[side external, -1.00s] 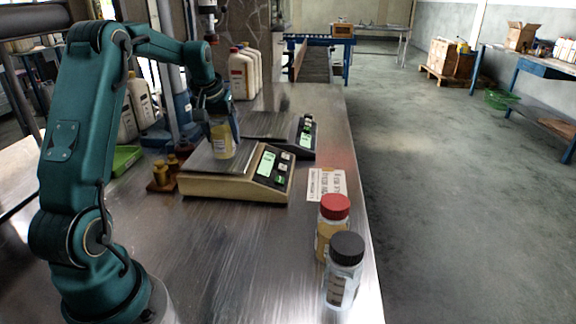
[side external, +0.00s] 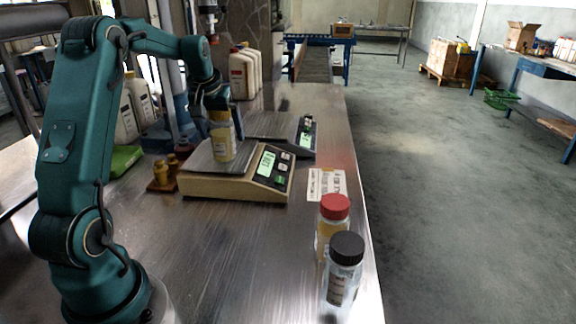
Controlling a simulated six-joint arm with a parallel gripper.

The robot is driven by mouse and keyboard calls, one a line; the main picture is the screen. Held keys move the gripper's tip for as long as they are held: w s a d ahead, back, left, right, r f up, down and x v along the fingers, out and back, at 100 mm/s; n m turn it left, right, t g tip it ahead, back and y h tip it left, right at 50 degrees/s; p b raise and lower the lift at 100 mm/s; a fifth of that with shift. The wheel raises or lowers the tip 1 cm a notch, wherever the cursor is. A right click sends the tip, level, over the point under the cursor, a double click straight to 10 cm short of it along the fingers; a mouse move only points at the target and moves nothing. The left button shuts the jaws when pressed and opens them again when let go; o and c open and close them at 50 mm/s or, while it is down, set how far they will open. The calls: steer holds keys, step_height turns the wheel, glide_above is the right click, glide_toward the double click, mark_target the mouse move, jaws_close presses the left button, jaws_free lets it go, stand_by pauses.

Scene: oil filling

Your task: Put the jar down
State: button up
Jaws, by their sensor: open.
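The jar (side external: 222,144) holds something yellow and bears a pale label. It stands upright on the metal pan of the near scale (side external: 222,187). My gripper (side external: 217,103) is open just above the jar, pointing down at its top. The gripper's fingertips are small and dark here, and I cannot tell whether they still touch the jar's rim.
A second scale (side external: 306,137) stands just behind. Brass weights (side external: 164,172) and a green tray (side external: 124,160) are to the left. A red-capped jar (side external: 333,222) and a black-capped jar (side external: 343,271) stand near the bench's right edge. The front middle of the bench is clear.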

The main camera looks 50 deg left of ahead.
steer(key=v, duration=1)
steer(key=shift+r, duration=0.1)
steer(key=s+d+m+t+h, duration=0.1)
steer(key=s+d+m, duration=0.25)
steer(key=d, duration=1.15)
steer(key=s+d+f+m+h, duration=0.1)
steer(key=s+d+f+m, duration=0.1)
steer(key=s+d+f, duration=0.1)
steer(key=s+d+f+m+t+h, duration=0.1)
steer(key=s+d+f+m, duration=0.2)
steer(key=s+d, duration=0.3)
steer(key=shift+s+d+f, duration=0.2)
steer(key=shift+s+d, duration=0.1)
steer(key=shift+d, duration=0.8)
